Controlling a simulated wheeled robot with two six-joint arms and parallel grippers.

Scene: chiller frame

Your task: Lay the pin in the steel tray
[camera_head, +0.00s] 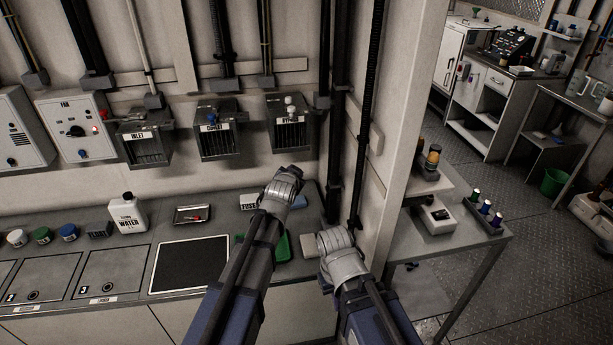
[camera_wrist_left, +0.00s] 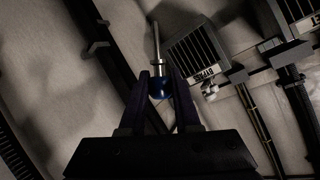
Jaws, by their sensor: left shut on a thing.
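In the left wrist view my left gripper (camera_wrist_left: 160,86) is shut on a pin (camera_wrist_left: 157,48) with a blue round end and a steel shaft. The blue end is between the fingers and the shaft points up in the picture. In the head view my left gripper (camera_head: 284,184) is over the counter below the BYPASS box; its fingers and the pin are hidden there.
INLET (camera_head: 143,146), OUTLET (camera_head: 218,139) and BYPASS (camera_head: 290,134) boxes hang on the wall above the counter. A white WATER jug (camera_head: 127,215) stands left of the tray. A black mat (camera_head: 190,264) lies in front of it. A green item (camera_head: 282,248) is partly behind my left arm.

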